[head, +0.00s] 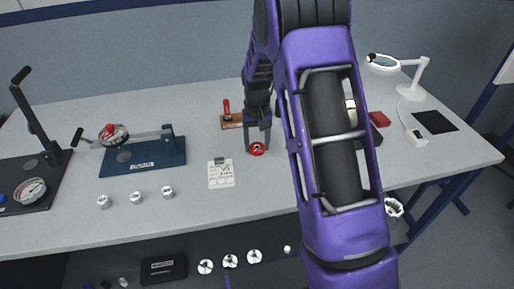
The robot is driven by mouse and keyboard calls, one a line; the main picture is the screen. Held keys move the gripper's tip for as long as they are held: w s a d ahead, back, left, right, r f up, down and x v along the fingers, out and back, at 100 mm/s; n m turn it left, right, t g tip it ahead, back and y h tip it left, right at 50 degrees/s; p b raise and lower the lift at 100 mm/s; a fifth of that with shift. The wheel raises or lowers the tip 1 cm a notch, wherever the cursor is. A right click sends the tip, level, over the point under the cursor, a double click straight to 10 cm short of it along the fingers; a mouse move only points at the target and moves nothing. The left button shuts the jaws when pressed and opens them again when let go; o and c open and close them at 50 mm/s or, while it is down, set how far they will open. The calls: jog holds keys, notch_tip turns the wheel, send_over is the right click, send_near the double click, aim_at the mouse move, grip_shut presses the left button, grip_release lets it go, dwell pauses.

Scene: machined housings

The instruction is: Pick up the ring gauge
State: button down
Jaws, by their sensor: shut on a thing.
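The ring gauge (257,149) is a small red ring with a dark centre, in the middle of the head view. My gripper (257,147) reaches down over the grey table (215,120) with one finger on each side of the ring and is shut on it. I cannot tell whether the ring touches the table or is just above it. My purple arm hides part of the table to the right.
A paper sheet (221,175) lies left of the gripper, and a wooden block with a red-handled tool (227,114) behind it. Several metal housings (136,197) stand front left. A blue gauge stand (143,158) is at left. A lamp (410,89) stands back right.

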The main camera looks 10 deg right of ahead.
jog(key=shift+r, duration=0.1)
notch_tip(320, 180, up, 10)
jog(key=shift+p, duration=0.35)
dwell(0.6)
